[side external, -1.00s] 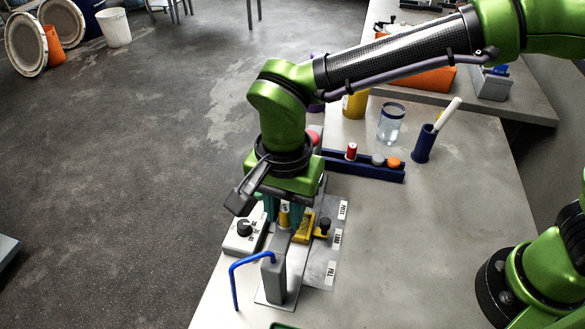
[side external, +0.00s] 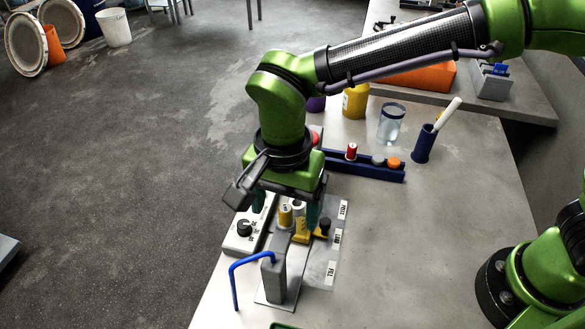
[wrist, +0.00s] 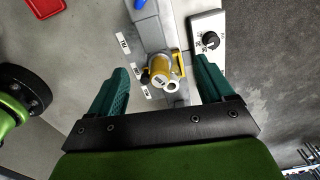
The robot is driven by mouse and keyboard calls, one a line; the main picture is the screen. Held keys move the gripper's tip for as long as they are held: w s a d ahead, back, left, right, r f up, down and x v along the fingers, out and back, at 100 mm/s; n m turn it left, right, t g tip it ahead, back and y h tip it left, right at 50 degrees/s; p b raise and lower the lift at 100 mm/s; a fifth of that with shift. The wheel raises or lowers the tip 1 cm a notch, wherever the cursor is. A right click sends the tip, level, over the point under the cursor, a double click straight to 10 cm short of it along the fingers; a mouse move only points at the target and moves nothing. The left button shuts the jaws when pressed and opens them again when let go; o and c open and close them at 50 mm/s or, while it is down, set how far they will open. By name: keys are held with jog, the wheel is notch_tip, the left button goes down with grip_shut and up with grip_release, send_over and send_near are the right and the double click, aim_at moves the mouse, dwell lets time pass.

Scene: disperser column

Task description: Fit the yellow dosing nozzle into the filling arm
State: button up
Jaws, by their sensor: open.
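A yellow cylinder with a pale label, which looks like the dosing nozzle (side external: 285,216), stands upright at the column. It also shows in the wrist view (wrist: 159,65). A pale-topped piece (side external: 299,209) stands right beside it, with a white ring-shaped top (wrist: 171,87) in the wrist view. A yellow bracket (side external: 303,238), perhaps part of the filling arm, is next to them with a black knob (side external: 325,222). I cannot tell how deep the nozzle sits. My gripper (side external: 286,218) is open, its teal fingers on either side of these pieces and apart from them.
A grey post (side external: 273,279) with a blue bent tube (side external: 236,275) stands in front. A white control box (side external: 243,237) with a black dial is at left. A labelled plate (side external: 335,215) lies at right. Behind are a blue rack (side external: 370,170) and a glass jar (side external: 391,125).

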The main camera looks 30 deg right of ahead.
jog(key=shift+r, duration=3.1)
jog(key=shift+w+n, duration=0.1)
jog(key=shift+n, duration=0.3)
jog(key=n, duration=0.1)
jog(key=d+f+n, duration=0.1)
jog(key=n, duration=0.1)
jog(key=shift+s+f, duration=0.25)
jog(key=shift+s, duration=0.05)
jog(key=s+d+r+t, duration=0.1)
jog(key=d+t, duration=0.1)
jog(key=d, duration=0.7)
jog(key=s+d+r+n+t+y, duration=0.1)
jog(key=s+d+r+t, duration=0.1)
jog(key=d, duration=0.8)
jog(key=s+d+r+n+t+y, duration=0.1)
jog(key=s+d+t, duration=0.1)
jog(key=d, duration=0.7)
jog(key=shift+s+d+r+t, duration=0.15)
jog(key=shift+d+r+t, duration=0.25)
jog(key=shift+t, duration=0.2)
jog(key=shift+c, duration=0.4)
